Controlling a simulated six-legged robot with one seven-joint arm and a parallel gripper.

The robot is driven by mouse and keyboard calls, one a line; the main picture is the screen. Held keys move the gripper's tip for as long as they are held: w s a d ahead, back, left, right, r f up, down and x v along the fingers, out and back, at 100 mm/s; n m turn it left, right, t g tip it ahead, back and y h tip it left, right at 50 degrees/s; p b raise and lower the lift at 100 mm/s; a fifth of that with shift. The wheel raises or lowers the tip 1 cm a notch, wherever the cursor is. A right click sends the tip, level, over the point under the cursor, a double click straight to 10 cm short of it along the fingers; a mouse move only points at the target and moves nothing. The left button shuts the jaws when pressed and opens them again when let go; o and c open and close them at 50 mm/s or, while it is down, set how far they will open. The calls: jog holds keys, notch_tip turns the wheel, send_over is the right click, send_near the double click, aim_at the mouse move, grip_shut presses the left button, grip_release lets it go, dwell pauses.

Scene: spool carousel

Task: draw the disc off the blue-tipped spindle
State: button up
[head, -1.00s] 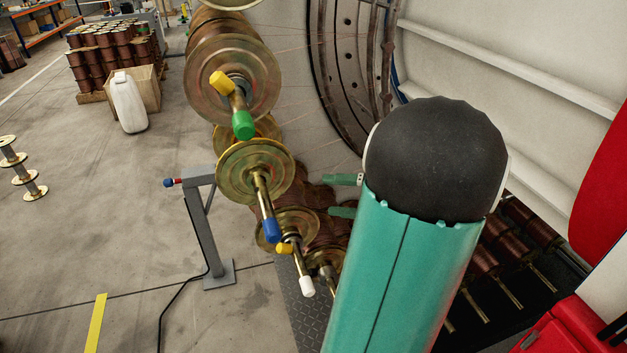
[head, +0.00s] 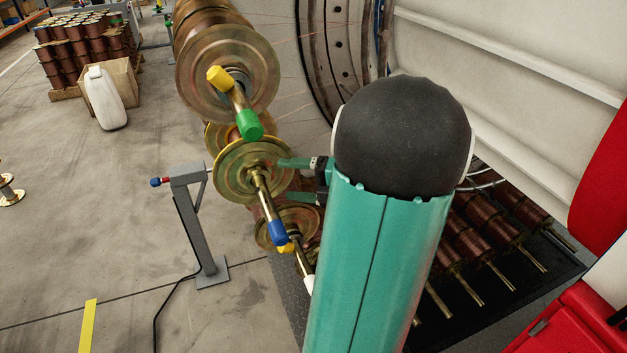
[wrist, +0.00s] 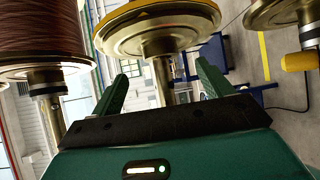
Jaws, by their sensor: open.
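The blue-tipped spindle (head: 278,233) points toward the viewer, slightly down and right. Its brassy, yellow-rimmed disc (head: 238,178) sits well behind the blue tip. My gripper (head: 284,179) is open, with its green fingers at the disc's right edge; contact cannot be told. In the wrist view my open fingers (wrist: 162,70) stand on either side of a metal shaft. A yellow-rimmed disc (wrist: 150,36) lies just beyond the fingertips there. No blue tip shows in that view. My forearm hides part of the lower right.
A green-tipped spindle (head: 250,125) with a larger disc is above. A grey post (head: 190,225) stands to the left. Wound spools (head: 475,250) lie right of my arm. Open floor is at left.

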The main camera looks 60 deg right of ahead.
aim_at(268, 178)
jog(key=x, duration=0.6)
jog(key=shift+w, duration=0.15)
jog(key=c, duration=1.5)
jog(key=s+a, duration=0.1)
jog(key=s, duration=0.1)
jog(key=s+a, duration=0.2)
jog(key=s, duration=0.1)
jog(key=s+a, duration=0.2)
jog(key=shift+s+a+r, duration=0.15)
jog(key=shift+s+r, duration=0.05)
